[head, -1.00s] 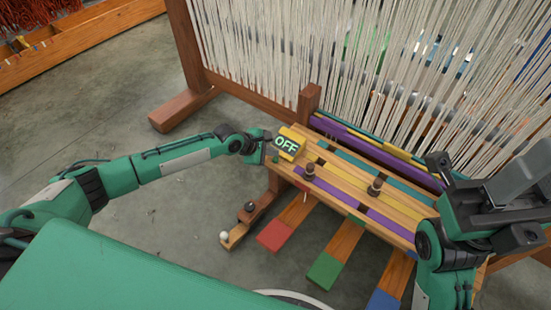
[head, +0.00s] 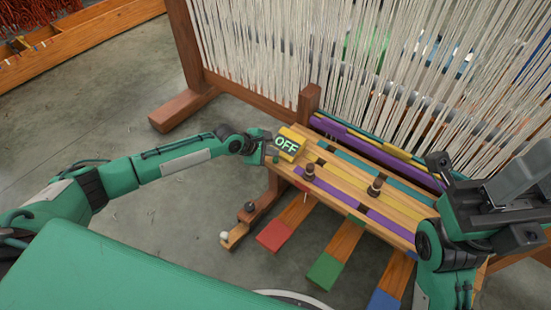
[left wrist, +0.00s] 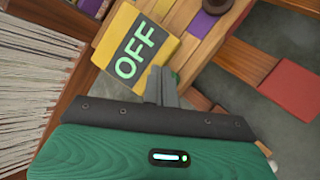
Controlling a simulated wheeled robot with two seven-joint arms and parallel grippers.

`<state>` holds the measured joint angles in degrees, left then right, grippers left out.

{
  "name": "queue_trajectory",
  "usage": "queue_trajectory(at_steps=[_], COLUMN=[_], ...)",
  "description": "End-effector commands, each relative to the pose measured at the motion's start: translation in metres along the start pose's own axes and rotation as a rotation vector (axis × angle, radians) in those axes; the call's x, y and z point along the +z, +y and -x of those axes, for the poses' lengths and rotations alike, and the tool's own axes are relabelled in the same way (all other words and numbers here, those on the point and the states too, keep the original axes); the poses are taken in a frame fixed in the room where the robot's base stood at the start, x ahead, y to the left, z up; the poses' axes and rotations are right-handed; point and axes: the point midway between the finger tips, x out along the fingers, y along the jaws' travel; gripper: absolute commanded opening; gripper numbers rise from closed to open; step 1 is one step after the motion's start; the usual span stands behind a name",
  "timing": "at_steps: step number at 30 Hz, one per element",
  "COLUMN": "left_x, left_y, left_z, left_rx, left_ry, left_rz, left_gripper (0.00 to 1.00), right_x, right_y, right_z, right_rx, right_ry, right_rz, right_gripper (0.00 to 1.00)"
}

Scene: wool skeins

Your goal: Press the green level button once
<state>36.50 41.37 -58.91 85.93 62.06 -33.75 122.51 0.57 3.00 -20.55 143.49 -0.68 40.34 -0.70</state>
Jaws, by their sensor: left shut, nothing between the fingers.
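A small green button (head: 276,159) sits at the left end of the wooden loom bench, just below a yellow box (head: 292,135) whose dark panel reads OFF in pale green letters. My left gripper (head: 271,150) is shut and empty, with its fingertips right by the button. In the left wrist view, the closed fingers (left wrist: 160,84) point at the lower edge of the OFF box (left wrist: 109,22). A sliver of green (left wrist: 176,77) shows beside them, mostly hidden. I cannot tell whether they touch the button. My right gripper (head: 490,195) is over the bench's right end, its fingertips unclear.
The loom's white warp threads (head: 270,45) rise behind the bench. Two dark knobs (head: 309,172) stand on the bench top. Red (head: 273,236), green (head: 325,270) and blue (head: 383,300) pedals lie below. Grey floor is free to the left.

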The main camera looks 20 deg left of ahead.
Motion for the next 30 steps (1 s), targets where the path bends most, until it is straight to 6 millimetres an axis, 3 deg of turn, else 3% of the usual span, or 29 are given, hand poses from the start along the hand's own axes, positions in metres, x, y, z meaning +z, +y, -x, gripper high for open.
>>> queue_trajectory(at_steps=[30], left_x=[-0.0042], left_y=[-0.0040], left_z=[-0.0056], left_rx=[0.000], left_ry=[0.000], left_rz=[0.001], left_gripper=[0.00], right_x=[0.0010], right_y=[0.0005], right_z=[-0.0078], right_rx=[0.000], right_ry=[-0.002], right_rz=[0.000], right_gripper=[0.36])
